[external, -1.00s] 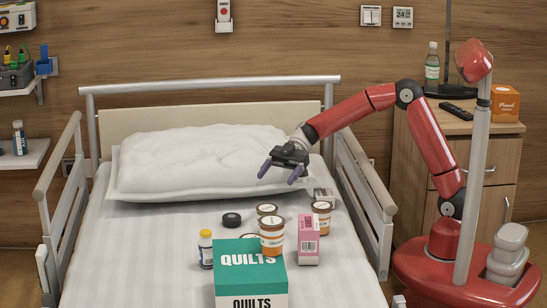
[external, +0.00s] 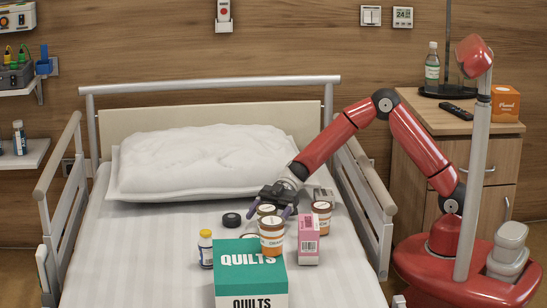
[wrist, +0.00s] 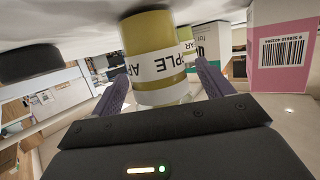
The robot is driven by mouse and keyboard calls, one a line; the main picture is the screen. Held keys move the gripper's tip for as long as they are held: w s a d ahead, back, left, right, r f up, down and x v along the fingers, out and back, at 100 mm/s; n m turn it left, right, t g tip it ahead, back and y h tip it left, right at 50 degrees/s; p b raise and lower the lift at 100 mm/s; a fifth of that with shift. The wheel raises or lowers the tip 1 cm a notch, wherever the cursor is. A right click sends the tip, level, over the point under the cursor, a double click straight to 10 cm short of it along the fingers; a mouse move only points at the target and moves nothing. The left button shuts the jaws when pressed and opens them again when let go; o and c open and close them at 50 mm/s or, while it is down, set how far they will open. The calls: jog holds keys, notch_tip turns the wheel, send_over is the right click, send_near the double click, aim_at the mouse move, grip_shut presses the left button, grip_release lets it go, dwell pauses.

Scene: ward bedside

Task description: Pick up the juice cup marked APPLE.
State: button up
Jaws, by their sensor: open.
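The juice cup marked APPLE shows in the wrist view (wrist: 150,45) as a yellow cup with a white label band, its lettering upside down in that picture. In the external view a rear cup (external: 266,209), partly covered by my gripper, appears to be this cup. My gripper (external: 275,209) is open and low over the bed, and its purple fingers in the wrist view (wrist: 162,75) lie on either side of the APPLE cup. I cannot tell whether they touch it. A second cup with a label ending in "AR" (wrist: 188,47) stands behind it.
An orange-labelled cup (external: 272,240) stands just in front, with the green QUILTS box (external: 250,262) nearer. Another cup (external: 321,217) and a pink carton (external: 309,241) are to the right. A black disc (external: 231,219) and a yellow-capped bottle (external: 206,250) are left.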

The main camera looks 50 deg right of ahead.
jog(key=c, duration=1.2)
jog(key=shift+r, duration=0.1)
